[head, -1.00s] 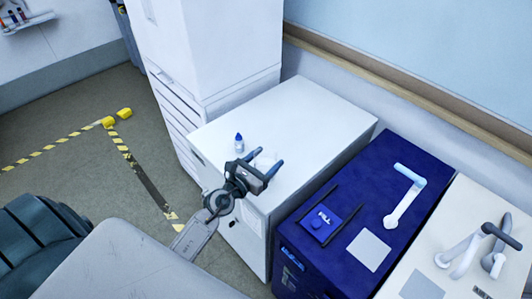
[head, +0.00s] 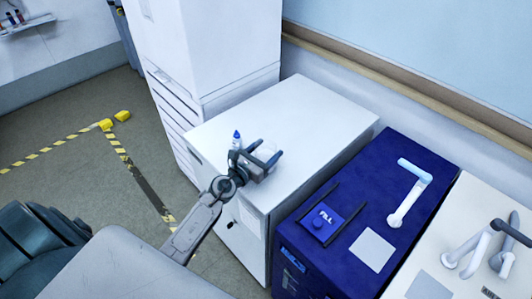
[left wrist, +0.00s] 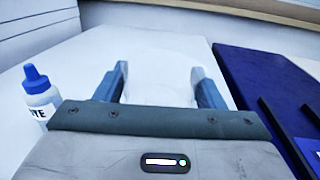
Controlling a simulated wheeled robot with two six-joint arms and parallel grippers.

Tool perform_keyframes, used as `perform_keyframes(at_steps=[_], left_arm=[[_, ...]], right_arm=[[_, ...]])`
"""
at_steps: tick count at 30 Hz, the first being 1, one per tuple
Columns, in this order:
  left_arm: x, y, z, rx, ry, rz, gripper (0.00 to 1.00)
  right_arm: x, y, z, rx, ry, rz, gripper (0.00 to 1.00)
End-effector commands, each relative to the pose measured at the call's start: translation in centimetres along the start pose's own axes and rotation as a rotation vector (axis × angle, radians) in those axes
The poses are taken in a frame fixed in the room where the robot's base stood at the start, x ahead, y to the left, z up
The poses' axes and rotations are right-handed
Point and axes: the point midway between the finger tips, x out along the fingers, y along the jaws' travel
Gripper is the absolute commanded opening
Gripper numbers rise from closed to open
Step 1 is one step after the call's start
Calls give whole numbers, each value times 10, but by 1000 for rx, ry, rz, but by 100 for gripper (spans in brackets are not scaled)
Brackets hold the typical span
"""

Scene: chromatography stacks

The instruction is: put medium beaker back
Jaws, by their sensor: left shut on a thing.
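The medium beaker (head: 265,153), clear and whitish, is between the fingers of my left gripper (head: 268,150) above the front part of the white cabinet top (head: 310,112). In the left wrist view the beaker (left wrist: 160,78) fills the gap between the two blue-grey fingers, which are shut on it. Its lower part is hidden by the gripper, so I cannot tell whether it touches the cabinet top. My right gripper is not in view.
A small blue-capped bottle (head: 236,139) stands on the cabinet top, just left of my gripper; it also shows in the left wrist view (left wrist: 40,95). A dark blue machine (head: 345,225) stands to the right. The back of the cabinet top is clear.

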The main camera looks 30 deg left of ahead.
Motion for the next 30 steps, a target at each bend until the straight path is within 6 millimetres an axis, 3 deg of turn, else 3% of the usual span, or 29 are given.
perform_keyframes(at_steps=[8,9,12,23,30], left_arm=[[0,0,-3,0,-1,0,32],[0,0,-2,0,0,0,69],[0,0,-2,0,0,0,85],[0,0,3,0,0,0,85],[-42,0,-2,2,3,-1,85]], right_arm=[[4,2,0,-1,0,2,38],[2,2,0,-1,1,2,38],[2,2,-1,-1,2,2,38],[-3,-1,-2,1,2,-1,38],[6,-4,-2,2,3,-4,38]])
